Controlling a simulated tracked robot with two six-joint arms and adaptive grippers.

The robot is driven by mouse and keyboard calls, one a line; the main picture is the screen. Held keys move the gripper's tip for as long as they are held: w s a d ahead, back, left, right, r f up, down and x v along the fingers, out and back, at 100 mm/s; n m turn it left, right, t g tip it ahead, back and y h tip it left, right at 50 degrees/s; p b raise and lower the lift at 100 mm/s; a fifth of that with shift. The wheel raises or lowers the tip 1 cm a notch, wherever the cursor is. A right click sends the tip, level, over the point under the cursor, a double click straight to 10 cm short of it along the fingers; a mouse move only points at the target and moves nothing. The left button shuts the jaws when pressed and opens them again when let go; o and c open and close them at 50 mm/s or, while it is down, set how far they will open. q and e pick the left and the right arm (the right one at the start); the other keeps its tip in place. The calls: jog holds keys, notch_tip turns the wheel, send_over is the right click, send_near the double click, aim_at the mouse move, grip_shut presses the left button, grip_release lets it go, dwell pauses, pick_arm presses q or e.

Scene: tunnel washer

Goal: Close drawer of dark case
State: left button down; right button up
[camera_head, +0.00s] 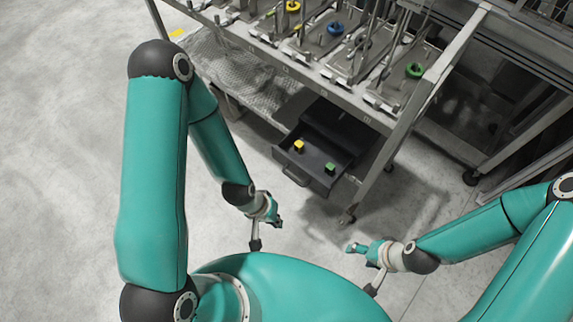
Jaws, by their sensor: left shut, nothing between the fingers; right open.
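The dark case (342,122) sits on the lower level of a metal rack. Its drawer (320,171) is pulled out toward me, with a handle (295,176) on its front. A small yellow object (298,146) and a small green object (330,168) are in the drawer. My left gripper (277,222) is shut and empty, below and a little left of the drawer in the picture, apart from it. My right gripper (350,248) is open and empty, below and right of the drawer, also apart from it.
The rack's upper shelf (290,62) carries several coloured rings on metal holders. A rack leg (378,177) on a caster stands right of the drawer. A lower mesh surface (225,62) lies left of the case. Pale floor (60,150) on the left is clear.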

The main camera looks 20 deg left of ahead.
pick_arm(q)
jog(key=w+a+f+n+t+b, duration=0.2)
jog(key=w+a+f+n+b, duration=0.4)
jog(key=b, duration=0.6)
jog(key=n+t+b, duration=0.6)
jog(key=n+b, duration=1.7)
jog(key=b, duration=0.9)
send_near(290, 163)
jog(key=shift+y, duration=0.4)
jog(key=x, duration=0.4)
jog(key=shift+w+d+f, duration=0.15)
jog(key=shift+w+d, duration=0.05)
jog(key=shift+d, duration=0.15)
jog(key=shift+w+d+f+p, duration=0.2)
jog(key=shift+w+p, duration=0.15)
jog(key=shift+w, duration=0.15)
